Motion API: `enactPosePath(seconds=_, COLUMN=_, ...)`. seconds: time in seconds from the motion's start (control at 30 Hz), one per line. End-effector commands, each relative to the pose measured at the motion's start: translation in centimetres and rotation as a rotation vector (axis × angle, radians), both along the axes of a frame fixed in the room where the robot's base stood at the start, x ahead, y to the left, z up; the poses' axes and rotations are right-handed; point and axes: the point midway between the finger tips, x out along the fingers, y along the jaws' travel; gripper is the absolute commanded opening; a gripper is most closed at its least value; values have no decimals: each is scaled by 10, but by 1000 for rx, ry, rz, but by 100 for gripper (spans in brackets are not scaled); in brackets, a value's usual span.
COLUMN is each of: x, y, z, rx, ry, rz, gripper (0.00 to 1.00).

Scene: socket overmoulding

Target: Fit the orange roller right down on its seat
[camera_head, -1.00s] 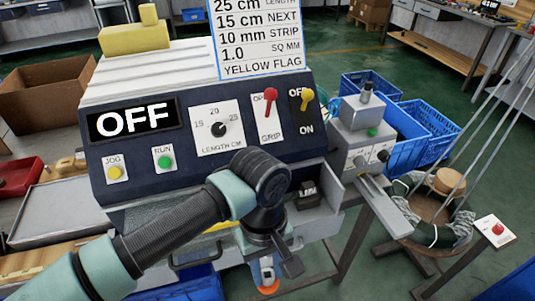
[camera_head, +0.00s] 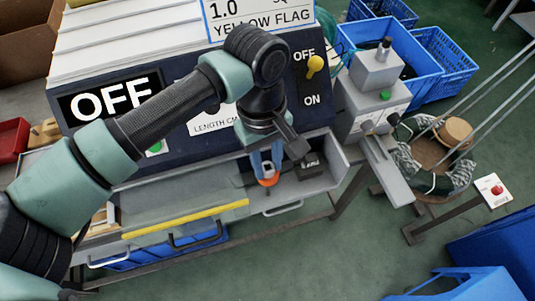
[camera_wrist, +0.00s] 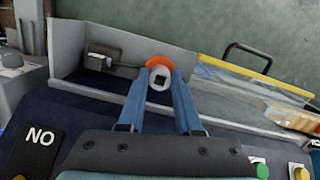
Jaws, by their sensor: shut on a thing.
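The orange roller (camera_head: 268,181) is between the blue fingers of my gripper (camera_head: 266,163). In the wrist view the orange roller (camera_wrist: 160,61) shows an orange rim and a pale hub with a dark square hole, and my gripper (camera_wrist: 159,75) is shut on it. It is over the open bay at the machine's front, beside a dark block (camera_head: 312,164). In the wrist view a thin rod runs from that block (camera_wrist: 104,57) toward the roller. I cannot tell whether they touch. The seat itself cannot be made out, nor whether the roller is on it.
The grey bay wall (camera_head: 338,158) stands right of the block. A clear cover with a yellow edge (camera_head: 190,220) lies to the left. The machine panel with its OFF display (camera_head: 110,100) rises behind. A grey press unit (camera_head: 375,95) stands at the right.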

Motion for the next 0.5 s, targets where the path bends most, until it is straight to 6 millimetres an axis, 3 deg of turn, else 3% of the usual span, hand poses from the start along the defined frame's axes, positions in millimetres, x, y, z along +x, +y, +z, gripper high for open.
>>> enactPosePath(seconds=0.3, x=0, y=0, z=-2, rx=0, ry=-1, rz=-1, gripper=0)
enactPosePath(seconds=0.5, x=0, y=0, z=-18, rx=0, ry=-1, rz=0, gripper=0)
